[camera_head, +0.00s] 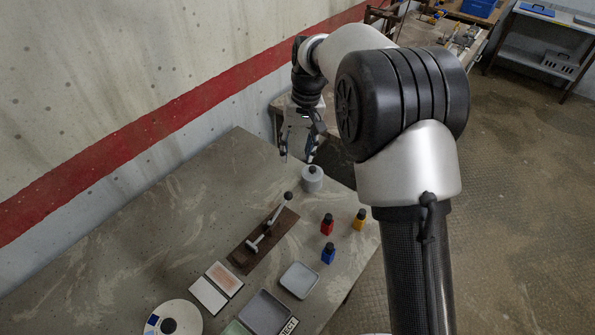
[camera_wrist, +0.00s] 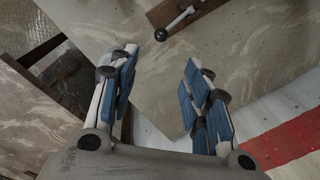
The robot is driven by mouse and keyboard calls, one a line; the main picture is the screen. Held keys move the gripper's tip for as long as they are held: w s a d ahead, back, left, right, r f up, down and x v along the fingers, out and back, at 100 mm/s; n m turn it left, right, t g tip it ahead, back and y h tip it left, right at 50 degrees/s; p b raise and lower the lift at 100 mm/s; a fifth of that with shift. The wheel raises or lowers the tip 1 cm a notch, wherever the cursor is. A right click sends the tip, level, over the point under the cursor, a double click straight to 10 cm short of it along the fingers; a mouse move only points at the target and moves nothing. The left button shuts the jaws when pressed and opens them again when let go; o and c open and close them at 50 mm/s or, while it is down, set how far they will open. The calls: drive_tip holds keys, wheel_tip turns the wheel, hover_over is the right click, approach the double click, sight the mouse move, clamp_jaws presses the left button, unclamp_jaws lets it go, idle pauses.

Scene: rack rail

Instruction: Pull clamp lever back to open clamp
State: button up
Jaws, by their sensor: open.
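The clamp lever (camera_head: 281,211) is a light rod with a dark ball knob, on a brown base board (camera_head: 240,257) on the table. In the head view it leans up from the board, knob end toward the far side. In the wrist view the lever (camera_wrist: 177,23) shows at the top, its black knob at the lower left end. My gripper (camera_head: 297,160) is open and empty, beyond the knob and apart from it, near the table's far end. In the wrist view my gripper's fingers (camera_wrist: 158,62) are spread, with only the table between them.
A grey cylinder (camera_head: 312,181) stands close to my gripper. Trays (camera_head: 299,281) and a round white disc (camera_head: 173,320) lie nearer. A wall with a red stripe (camera_head: 150,133) borders the left; the table's left part is clear.

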sight(289, 192)
drive_tip(key=f+b, duration=0.1)
drive_tip(key=f, duration=0.4)
drive_tip(key=a+f+b, duration=0.1)
drive_tip(key=f, duration=0.5)
drive_tip(key=a+f+b, duration=0.1)
drive_tip(key=f, duration=0.5)
drive_tip(key=shift+s+a+f+b, duration=0.15)
drive_tip(key=shift+s+a+b, duration=0.1)
drive_tip(key=shift+b, duration=0.1)
drive_tip(key=shift+c, duration=0.3)
clamp_jaws()
